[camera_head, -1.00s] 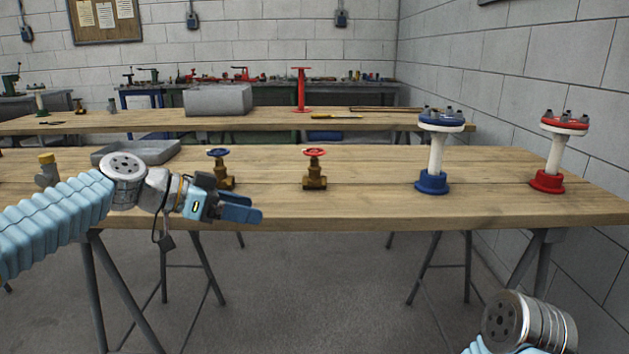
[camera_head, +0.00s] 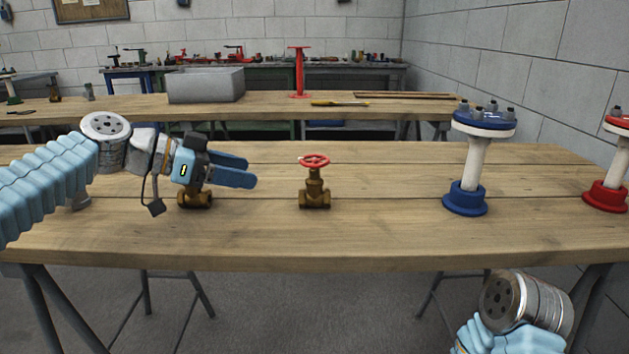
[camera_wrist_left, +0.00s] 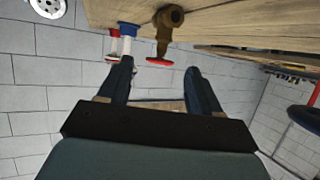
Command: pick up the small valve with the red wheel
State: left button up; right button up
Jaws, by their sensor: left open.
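The small brass valve with the red wheel (camera_head: 315,187) stands upright on the front wooden table. My left gripper (camera_head: 250,172) is left of it in the head view, fingers pointing right, open and empty. In the left wrist view the red-wheel valve (camera_wrist_left: 163,40) shows upside down beyond the two parted fingers (camera_wrist_left: 158,80). A second brass valve (camera_head: 194,199) stands behind or below my left gripper, its top hidden by it. My right arm shows at the lower right, but its gripper is out of view.
A blue-based flanged pipe stand (camera_head: 465,199) and a red-based one (camera_head: 605,197) stand to the right on the table (camera_head: 380,235). A grey block (camera_head: 206,86), a red stand (camera_head: 299,75) and a yellow-handled tool (camera_head: 340,103) are on the table behind. The wood around the red-wheel valve is clear.

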pick_arm(q)
jog(key=p, duration=0.2)
send_near(307, 183)
jog(key=x, duration=0.3)
jog(key=shift+d, duration=0.25)
jog(key=p+x, duration=0.1)
jog(key=x, duration=0.4)
jog(key=shift+w+d+f, duration=0.2)
jog(key=shift+d, duration=0.15)
grip_shut()
